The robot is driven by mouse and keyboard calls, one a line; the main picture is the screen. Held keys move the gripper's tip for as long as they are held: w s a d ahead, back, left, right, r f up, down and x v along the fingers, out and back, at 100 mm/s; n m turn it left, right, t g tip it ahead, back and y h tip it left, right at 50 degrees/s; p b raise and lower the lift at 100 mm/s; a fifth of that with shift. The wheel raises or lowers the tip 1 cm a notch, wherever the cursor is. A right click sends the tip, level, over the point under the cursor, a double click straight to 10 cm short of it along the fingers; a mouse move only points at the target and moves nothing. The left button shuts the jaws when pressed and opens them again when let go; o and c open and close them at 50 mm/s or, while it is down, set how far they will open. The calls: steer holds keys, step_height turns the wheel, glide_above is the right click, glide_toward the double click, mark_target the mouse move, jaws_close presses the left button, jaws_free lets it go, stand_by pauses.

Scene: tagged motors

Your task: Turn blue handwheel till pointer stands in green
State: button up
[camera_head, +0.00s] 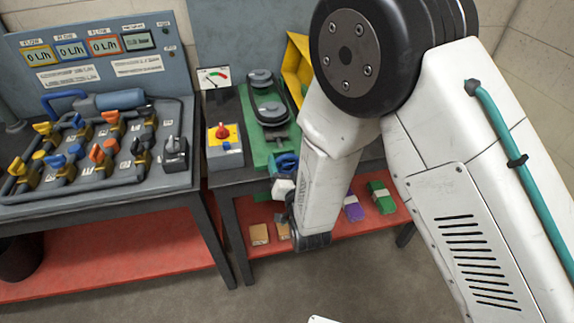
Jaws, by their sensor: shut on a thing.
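The blue handwheel (286,162) sits at the near end of the green machine base (252,135) on the right table, partly hidden by my arm. My gripper (283,184) is at the handwheel, shut on it; its fingertips are mostly hidden. A small white gauge (214,78) with coloured marks, including green and red, stands behind the machine, left of it. Its pointer is too small to read surely against the green.
A grey-and-yellow box with a red knob (222,131) stands left of the machine. The left table holds a valve panel (85,150) with flow displays. Several small boxes lie on the red lower shelf (325,222). A yellow bin (297,68) stands behind.

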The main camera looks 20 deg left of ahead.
steer(key=shift+m, duration=0.5)
steer(key=o, duration=1)
steer(key=v, duration=0.8)
steer(key=shift+w, duration=0.1)
